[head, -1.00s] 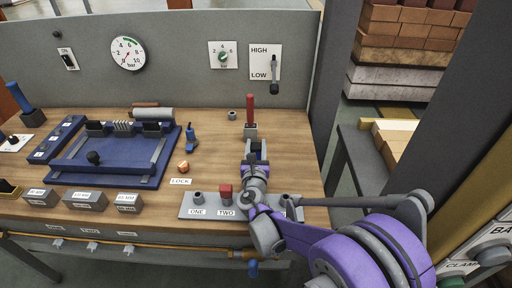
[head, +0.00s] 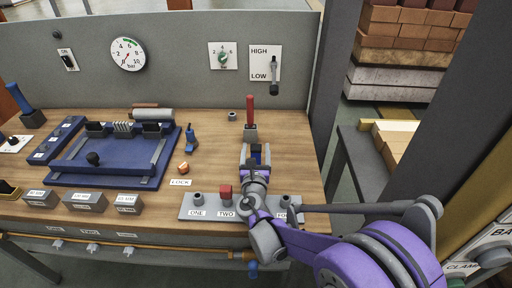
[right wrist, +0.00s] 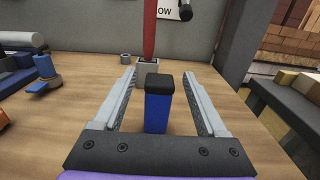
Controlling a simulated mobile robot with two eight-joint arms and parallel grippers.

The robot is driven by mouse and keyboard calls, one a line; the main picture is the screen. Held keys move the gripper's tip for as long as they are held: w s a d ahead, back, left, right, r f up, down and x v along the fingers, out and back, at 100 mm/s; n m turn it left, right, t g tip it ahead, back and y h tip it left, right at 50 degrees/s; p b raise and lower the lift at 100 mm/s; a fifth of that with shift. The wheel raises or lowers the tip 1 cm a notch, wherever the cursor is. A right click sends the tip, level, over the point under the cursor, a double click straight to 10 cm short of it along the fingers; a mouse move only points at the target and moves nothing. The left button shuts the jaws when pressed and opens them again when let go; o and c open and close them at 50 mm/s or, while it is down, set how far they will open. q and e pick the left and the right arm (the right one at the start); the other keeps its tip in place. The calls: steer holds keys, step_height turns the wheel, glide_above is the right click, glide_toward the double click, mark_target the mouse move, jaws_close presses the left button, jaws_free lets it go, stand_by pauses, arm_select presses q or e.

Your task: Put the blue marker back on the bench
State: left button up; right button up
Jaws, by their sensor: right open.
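The blue marker (right wrist: 157,112) is a blue block with a dark top. In the right wrist view it stands between the two fingers of my right gripper (right wrist: 160,78), with a gap on each side. My right gripper is open and low over the wooden bench (head: 218,150). In the head view a bit of the blue marker (head: 256,151) shows between the fingers of my right gripper (head: 255,149). The marker's lower end is hidden by the gripper, so its contact with the bench cannot be seen. My left gripper is not in view.
A red lever (head: 249,110) stands just beyond the gripper. A grey panel (head: 211,212) with a red block is beneath my wrist. A blue clamp-like piece (head: 190,138) and an orange knob (head: 184,168) are to the left. Bare bench lies right of the gripper.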

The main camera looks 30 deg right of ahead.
steer(key=v, duration=1)
steer(key=shift+s, duration=0.25)
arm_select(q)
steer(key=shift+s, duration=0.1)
arm_select(e)
steer(key=shift+a, duration=0.1)
